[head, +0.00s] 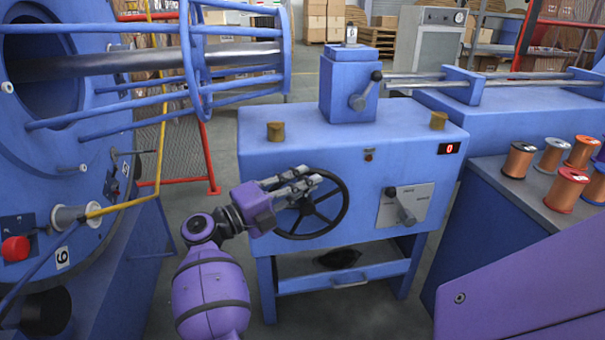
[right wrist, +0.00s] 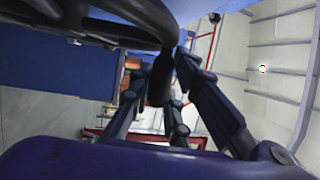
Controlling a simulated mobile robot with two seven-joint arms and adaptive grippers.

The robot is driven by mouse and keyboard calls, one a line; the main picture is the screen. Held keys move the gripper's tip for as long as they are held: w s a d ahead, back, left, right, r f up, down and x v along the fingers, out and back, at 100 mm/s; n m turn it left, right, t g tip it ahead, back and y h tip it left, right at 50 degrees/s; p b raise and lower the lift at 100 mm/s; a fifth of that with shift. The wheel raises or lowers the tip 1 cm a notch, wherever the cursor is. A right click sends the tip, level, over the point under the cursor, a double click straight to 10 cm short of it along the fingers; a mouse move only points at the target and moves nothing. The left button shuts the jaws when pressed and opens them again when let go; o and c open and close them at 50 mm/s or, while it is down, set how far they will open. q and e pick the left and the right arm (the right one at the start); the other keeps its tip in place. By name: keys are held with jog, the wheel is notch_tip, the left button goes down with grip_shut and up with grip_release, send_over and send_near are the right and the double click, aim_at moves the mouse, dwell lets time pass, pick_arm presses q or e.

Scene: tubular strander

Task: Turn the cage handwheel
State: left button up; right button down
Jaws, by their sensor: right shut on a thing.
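The cage handwheel (head: 307,206) is a dark spoked wheel on the front of the blue cabinet (head: 258,165) in the head view. My right gripper (head: 308,180) is at the upper part of its rim, with the fingers shut on the wheel's grip. In the right wrist view the dark rim (right wrist: 120,12) crosses the top left. A dark handle (right wrist: 160,80) stands out from it between the fingers of my right gripper (right wrist: 168,72). The exact contact is dark and partly hidden. My left gripper is in neither view.
Right of the wheel are a selector plate (head: 388,212) and a red display (head: 449,148). The blue tubular cage (head: 200,85) is at the left, near a red button (head: 15,249). Copper spools (head: 519,160) stand on a bench at the right.

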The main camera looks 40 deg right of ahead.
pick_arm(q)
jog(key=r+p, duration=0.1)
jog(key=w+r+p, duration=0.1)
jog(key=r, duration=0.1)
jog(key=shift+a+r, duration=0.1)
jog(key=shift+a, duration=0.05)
pick_arm(e)
jog(key=shift+s+d+m+y, duration=0.4)
jog(key=shift+s+d+y, duration=0.1)
jog(key=shift+d+y, duration=0.3)
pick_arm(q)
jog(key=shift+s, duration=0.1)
pick_arm(e)
jog(key=c, duration=1.6)
grip_release()
jog(key=shift+a, duration=0.1)
jog(key=v, duration=1.2)
jog(key=shift+r, duration=0.1)
